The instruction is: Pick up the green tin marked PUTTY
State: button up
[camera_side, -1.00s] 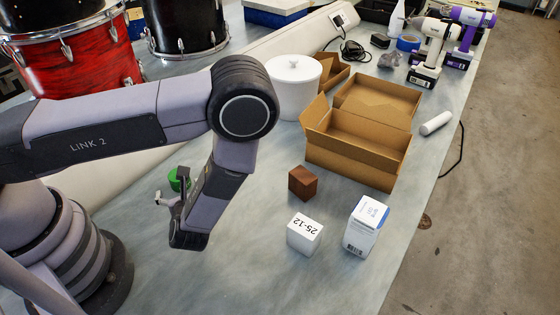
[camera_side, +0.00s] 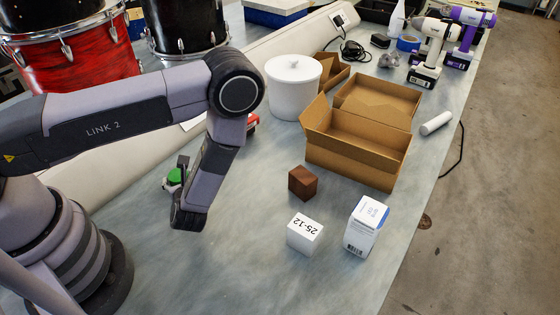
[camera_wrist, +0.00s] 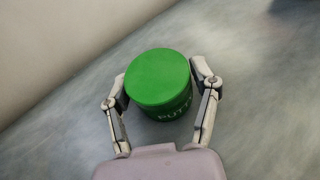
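The green tin (camera_wrist: 158,80) stands on the bench, and part of its PUTTY marking shows on its side in the wrist view. My gripper (camera_wrist: 159,84) is open, with one finger on the left and one on the right of the tin. The fingertips look close to its sides; I cannot tell whether they touch it. In the side view the green tin (camera_side: 174,175) is partly hidden by my gripper (camera_side: 176,178).
A brown block (camera_side: 302,183), a white block marked 25-12 (camera_side: 304,233) and a white-blue box (camera_side: 366,227) stand to the right. Behind them are an open cardboard box (camera_side: 355,150) and a white lidded pot (camera_side: 293,90). A red object (camera_side: 252,124) shows behind my arm.

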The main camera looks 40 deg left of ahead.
jog(key=c, duration=0.7)
jog(key=shift+r, duration=0.15)
